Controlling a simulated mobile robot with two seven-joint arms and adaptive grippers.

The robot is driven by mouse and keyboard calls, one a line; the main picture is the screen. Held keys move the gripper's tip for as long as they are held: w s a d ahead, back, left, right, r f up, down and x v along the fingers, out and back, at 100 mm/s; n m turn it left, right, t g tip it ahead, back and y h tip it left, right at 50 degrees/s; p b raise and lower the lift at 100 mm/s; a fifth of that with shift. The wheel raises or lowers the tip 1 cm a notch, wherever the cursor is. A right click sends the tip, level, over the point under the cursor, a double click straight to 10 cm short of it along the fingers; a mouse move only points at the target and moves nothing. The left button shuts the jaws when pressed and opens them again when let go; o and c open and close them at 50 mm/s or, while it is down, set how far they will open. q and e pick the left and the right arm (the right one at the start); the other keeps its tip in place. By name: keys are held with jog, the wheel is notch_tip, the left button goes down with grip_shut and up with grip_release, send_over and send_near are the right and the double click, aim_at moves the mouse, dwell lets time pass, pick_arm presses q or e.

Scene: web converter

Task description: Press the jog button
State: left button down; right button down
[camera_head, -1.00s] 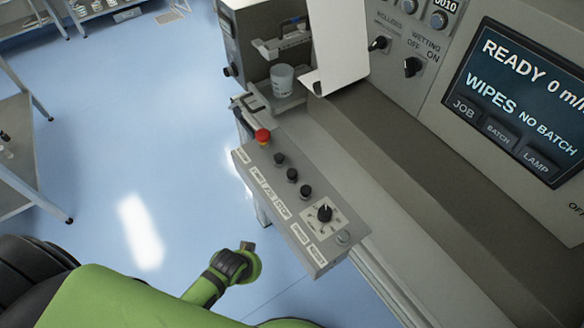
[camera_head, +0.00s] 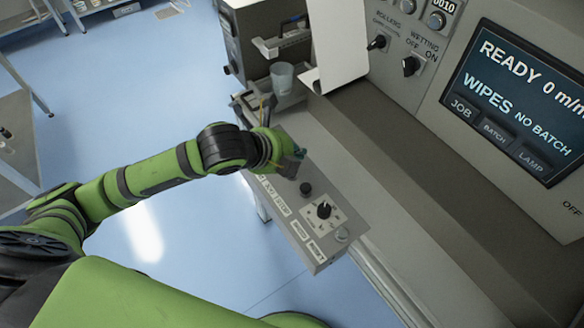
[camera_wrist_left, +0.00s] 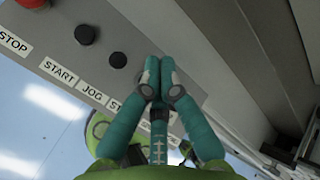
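The jog button (camera_wrist_left: 118,60) is a small black push button above the JOG label on the control panel (camera_head: 318,252). It shows in the left wrist view; in the head view my left gripper hides it. My left gripper (camera_head: 292,163) is over the button row. In the left wrist view its teal fingers (camera_wrist_left: 158,66) are together with nothing between them, and their tips appear just right of the jog button. I cannot tell how high above the panel they are. My right gripper is not in view.
Another black button (camera_wrist_left: 85,35) and a red stop button (camera_wrist_left: 33,2) sit left of the jog button. A third black button (camera_head: 305,188) and a rotary knob (camera_head: 323,209) lie nearer the panel's front end. A clear cup (camera_head: 282,78) stands behind.

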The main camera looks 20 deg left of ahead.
pick_arm(q)
jog(key=w+a+r+m, duration=0.1)
jog(key=w+a+m, duration=0.1)
jog(key=m, duration=0.1)
jog(key=shift+a+r+m, duration=0.15)
jog(key=shift+r+m, duration=0.15)
jog(key=shift+r, duration=0.1)
notch_tip(320, 180, down, 7)
jog(key=b, duration=0.8)
jog(key=shift+f+b, duration=0.45)
jog(key=shift+f, duration=0.4)
jog(key=shift+f, duration=0.15)
jog(key=shift+f, duration=0.3)
